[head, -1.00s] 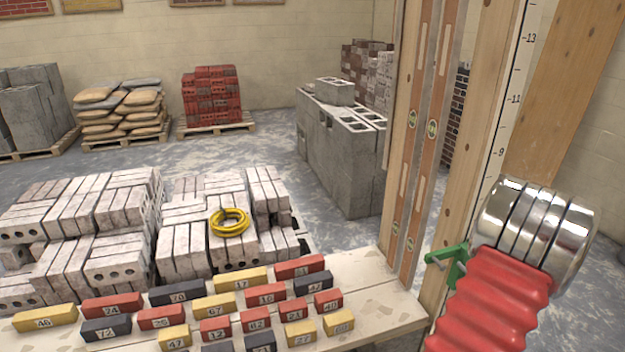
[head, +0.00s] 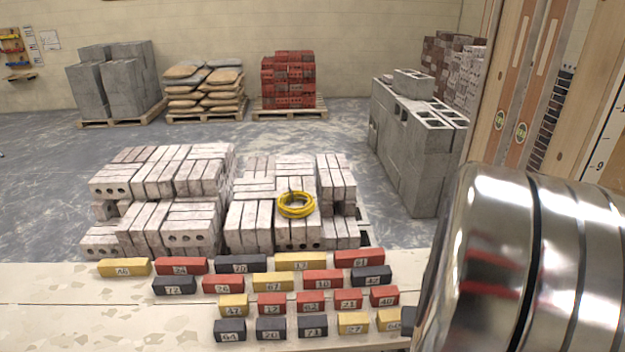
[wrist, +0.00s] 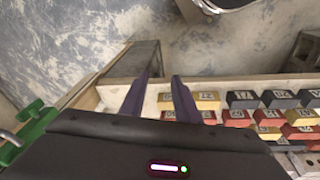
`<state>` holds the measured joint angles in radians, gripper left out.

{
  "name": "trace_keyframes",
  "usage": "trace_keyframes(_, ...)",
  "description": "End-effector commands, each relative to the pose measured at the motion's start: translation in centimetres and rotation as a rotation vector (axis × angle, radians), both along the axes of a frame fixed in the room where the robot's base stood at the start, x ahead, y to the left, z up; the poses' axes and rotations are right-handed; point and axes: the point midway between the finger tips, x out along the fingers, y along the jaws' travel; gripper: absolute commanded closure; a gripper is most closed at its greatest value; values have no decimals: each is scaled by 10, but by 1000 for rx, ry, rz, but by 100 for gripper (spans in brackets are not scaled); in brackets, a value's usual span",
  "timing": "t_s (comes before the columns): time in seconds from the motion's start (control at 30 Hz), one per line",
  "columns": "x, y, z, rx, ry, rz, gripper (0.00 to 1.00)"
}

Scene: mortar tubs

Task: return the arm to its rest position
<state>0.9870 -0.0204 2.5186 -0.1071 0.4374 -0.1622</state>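My gripper (wrist: 160,78) shows in the wrist view as two dark purple fingers reaching forward from a black housing. The fingers stand apart with nothing between them, so it is open and empty. It points over the edge of a pale board, just left of the numbered blocks (wrist: 258,99). My gripper is not visible in the head view. There, only a shiny silver joint of my arm fills the lower right, hiding part of the bench.
Yellow, red and black numbered blocks (head: 275,284) stand in rows on the pale bench (head: 60,310). Behind are stacked bricks (head: 160,200) with a yellow coil (head: 296,204). Tall wooden boards with levels (head: 520,90) rise at right. A green part (wrist: 38,122) lies left in the wrist view.

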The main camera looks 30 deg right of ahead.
Motion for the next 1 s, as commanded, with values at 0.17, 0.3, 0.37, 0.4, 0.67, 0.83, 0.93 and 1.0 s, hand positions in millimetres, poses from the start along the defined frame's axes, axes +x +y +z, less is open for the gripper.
trace_keyframes(0.17, 26, 43, 35, 31, -1, 39, 71)
trace_keyframes(0.3, 41, 76, 59, 49, -6, 81, 71)
trace_keyframes(0.37, 47, 91, 69, 54, -11, 102, 71)
trace_keyframes(0.4, 50, 101, 76, 58, -13, 117, 71)
trace_keyframes(0.67, 67, 161, 118, 58, -55, 252, 71)
trace_keyframes(0.83, 77, 197, 144, 38, -109, 368, 71)
trace_keyframes(0.93, 84, 217, 159, 19, -156, 439, 71)
trace_keyframes(1.0, 88, 231, 170, 6, -190, 489, 71)
